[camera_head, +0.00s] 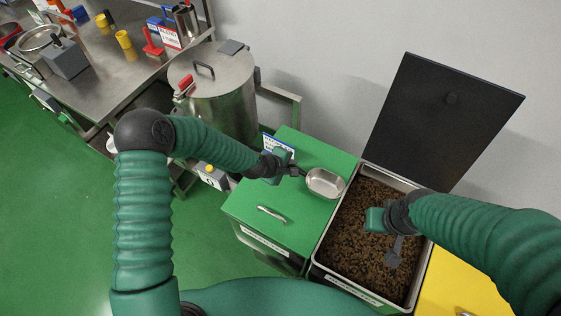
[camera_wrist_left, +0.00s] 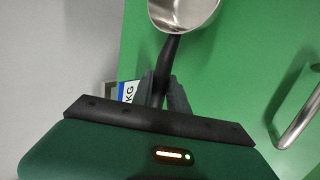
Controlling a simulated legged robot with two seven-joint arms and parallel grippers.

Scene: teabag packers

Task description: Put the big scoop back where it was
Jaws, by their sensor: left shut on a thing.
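The big scoop, with a steel bowl (camera_head: 325,183) and a dark handle, is over the right part of the green lid (camera_head: 240,204). Its bowl (camera_wrist_left: 183,14) is cut off at the top of the left wrist view. My left gripper (camera_head: 293,171) is shut on the handle (camera_wrist_left: 168,66); its fingers also show in the left wrist view (camera_wrist_left: 163,88). I cannot tell whether the bowl touches the lid. My right gripper (camera_head: 394,252) is over the open bin, apart from the scoop; its finger opening is unclear.
The open bin (camera_head: 317,266) holds brown loose material, with its black lid (camera_head: 443,120) raised behind. The green lid has a metal handle (camera_head: 272,214). A sign (camera_head: 277,145) stands behind my left gripper. A steel drum (camera_head: 222,95) and a cluttered steel table (camera_head: 100,80) are left.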

